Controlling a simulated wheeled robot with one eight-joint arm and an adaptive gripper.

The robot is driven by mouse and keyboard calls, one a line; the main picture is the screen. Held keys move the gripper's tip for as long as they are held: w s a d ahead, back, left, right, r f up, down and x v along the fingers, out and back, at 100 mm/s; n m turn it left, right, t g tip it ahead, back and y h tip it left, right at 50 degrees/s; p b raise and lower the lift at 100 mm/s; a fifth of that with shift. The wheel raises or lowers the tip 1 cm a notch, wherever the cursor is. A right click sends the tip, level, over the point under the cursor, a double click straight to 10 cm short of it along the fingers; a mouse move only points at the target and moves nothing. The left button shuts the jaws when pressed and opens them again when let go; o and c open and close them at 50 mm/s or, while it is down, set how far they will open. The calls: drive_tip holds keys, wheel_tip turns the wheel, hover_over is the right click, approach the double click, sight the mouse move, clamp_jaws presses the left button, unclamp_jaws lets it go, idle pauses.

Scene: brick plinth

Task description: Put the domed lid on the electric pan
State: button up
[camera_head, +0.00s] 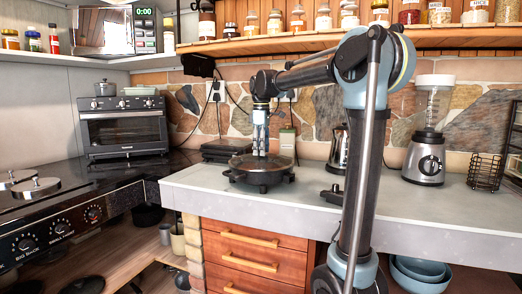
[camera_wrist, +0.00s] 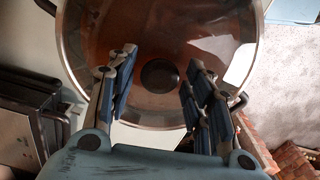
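The electric pan (camera_head: 262,184) is dark, round and low, with side handles, and stands on the grey counter near its left end. The domed glass lid (camera_head: 248,163) appears to lie over the pan's top; how well it is seated I cannot tell. In the wrist view the lid's steel rim (camera_wrist: 72,48) rings brownish glass, with a round black knob (camera_wrist: 160,76) in the middle. My gripper (camera_head: 260,152) points straight down above the lid. In the wrist view my gripper (camera_wrist: 158,82) is open, its fingers apart to either side of the knob, with visible gaps and nothing held.
A flat black appliance (camera_head: 227,149) and a bottle (camera_head: 287,141) stand behind the pan. The counter's front right stretch (camera_head: 440,212) is clear.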

idle(0.3)
wheel_tip(320, 180, up, 12)
idle(0.6)
